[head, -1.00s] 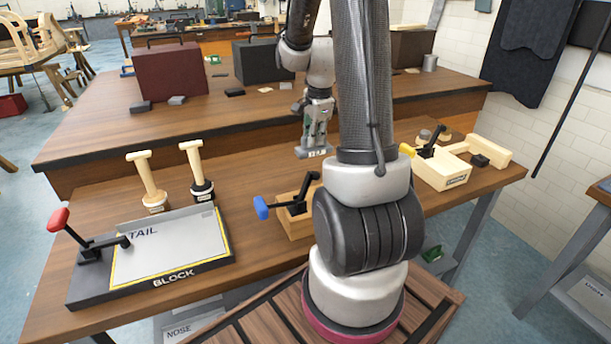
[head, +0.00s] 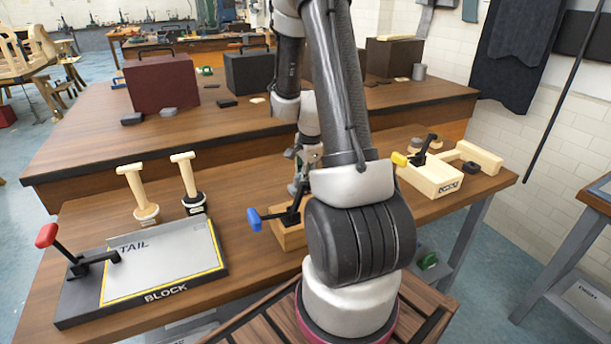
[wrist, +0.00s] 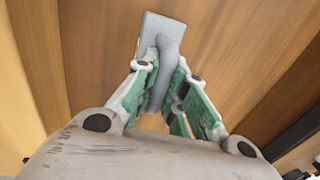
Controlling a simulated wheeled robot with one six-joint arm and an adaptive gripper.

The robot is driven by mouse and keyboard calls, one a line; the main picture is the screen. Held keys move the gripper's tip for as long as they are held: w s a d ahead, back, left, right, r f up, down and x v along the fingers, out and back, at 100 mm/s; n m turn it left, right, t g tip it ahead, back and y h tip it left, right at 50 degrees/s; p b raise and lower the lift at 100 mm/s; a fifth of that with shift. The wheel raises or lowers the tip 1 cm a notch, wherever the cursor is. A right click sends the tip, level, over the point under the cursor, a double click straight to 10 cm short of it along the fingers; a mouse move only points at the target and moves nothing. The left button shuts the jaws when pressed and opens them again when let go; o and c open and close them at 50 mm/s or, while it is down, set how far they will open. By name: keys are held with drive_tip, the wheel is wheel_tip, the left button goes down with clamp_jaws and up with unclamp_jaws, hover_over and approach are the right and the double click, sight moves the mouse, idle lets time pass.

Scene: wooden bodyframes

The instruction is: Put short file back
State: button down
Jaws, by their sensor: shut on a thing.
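My gripper (wrist: 165,90) is shut on a grey piece, which I take as the short file (wrist: 153,30). In the wrist view the piece is a flat grey plate with a rounded raised grip between the green-padded fingers. Brown wood shows behind it; I cannot tell whether it touches. In the head view my gripper (head: 303,165) is small and partly behind my arm, near the far side of the front bench, just behind a wooden block with a blue-handled clamp (head: 254,219). The held piece is hard to make out there.
A black board marked BLOCK (head: 75,312) with a red-handled clamp lies at the left. Two wooden-handled tools (head: 138,190) stand behind it. A wooden fixture with a yellow-handled clamp (head: 432,178) is at the right. The back bench (head: 90,140) holds cases and small grey blocks.

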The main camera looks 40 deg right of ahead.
drive_tip(key=c, duration=1.5)
unclamp_jaws()
drive_tip(key=shift+f, duration=0.1)
wheel_tip(320, 180, up, 12)
drive_tip(key=s, duration=0.2)
drive_tip(key=s+a+r+n+t, duration=0.1)
drive_tip(key=s+a+r+n, duration=0.6)
drive_tip(key=a+r+n, duration=0.35)
drive_tip(key=s+a+r+n, duration=0.1)
drive_tip(key=s+a+n, duration=0.1)
drive_tip(key=s+n, duration=0.1)
drive_tip(key=s+a+r+n, duration=0.1)
drive_tip(key=s+a+n, duration=0.1)
drive_tip(key=s+n, duration=0.1)
drive_tip(key=s+a+r+n+t, duration=0.1)
drive_tip(key=s+a+r+n, duration=0.1)
drive_tip(key=s+n, duration=0.2)
drive_tip(key=shift+n+y, duration=0.25)
drive_tip(key=shift+y, duration=0.05)
